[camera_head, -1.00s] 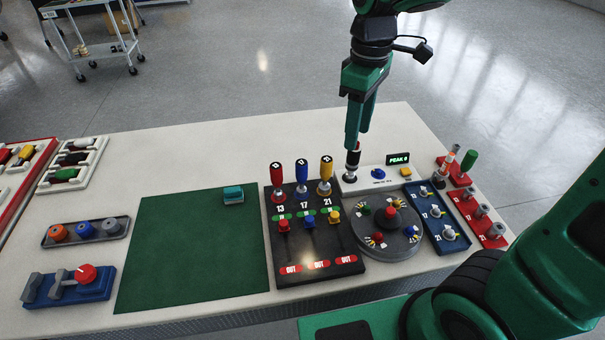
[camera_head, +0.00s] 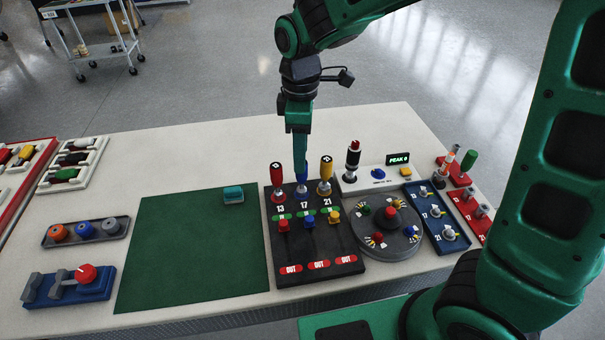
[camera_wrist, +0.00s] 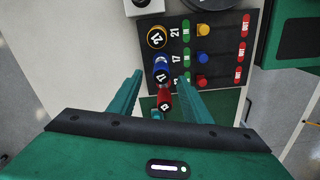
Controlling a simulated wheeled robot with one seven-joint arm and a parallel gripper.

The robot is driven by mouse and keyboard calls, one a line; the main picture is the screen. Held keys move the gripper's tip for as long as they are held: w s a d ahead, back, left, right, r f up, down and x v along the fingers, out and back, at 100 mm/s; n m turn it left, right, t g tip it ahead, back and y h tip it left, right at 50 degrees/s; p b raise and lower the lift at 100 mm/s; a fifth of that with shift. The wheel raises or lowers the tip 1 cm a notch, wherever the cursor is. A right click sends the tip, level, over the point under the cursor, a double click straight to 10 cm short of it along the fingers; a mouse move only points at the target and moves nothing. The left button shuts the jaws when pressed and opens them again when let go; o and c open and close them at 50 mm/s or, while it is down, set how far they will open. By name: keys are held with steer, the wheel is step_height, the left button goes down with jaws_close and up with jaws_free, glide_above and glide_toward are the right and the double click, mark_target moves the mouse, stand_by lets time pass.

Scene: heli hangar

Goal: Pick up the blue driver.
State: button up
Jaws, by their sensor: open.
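The blue driver (camera_head: 302,187) stands upright in the middle slot, marked 17, of the black rack (camera_head: 340,266). A red driver (camera_head: 277,180) stands to its left at 13 and a yellow driver (camera_head: 326,172) to its right at 21. My gripper (camera_head: 302,158) is over the blue driver, pointing down, and hides its top in the head view. In the wrist view my gripper (camera_wrist: 158,82) is open, and the blue driver (camera_wrist: 161,69) shows just beyond the fingertips, between their lines. The red driver (camera_wrist: 164,100) shows between the fingers.
A black-and-red tool (camera_head: 352,160) stands on a white base with a PEAK display, right of the rack. A round dial plate (camera_head: 388,248) and a blue tray (camera_head: 437,218) are further right. The green mat (camera_head: 190,255) is mostly clear.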

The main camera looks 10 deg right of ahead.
mark_target(302, 179)
step_height(302, 179, down, 4)
steer(key=shift+s+d+f, duration=0.1)
steer(key=shift+d+f, duration=0.05)
steer(key=shift+f, duration=0.05)
steer(key=c, duration=1.1)
steer(key=shift+c, duration=0.2)
steer(key=shift+r, duration=0.2)
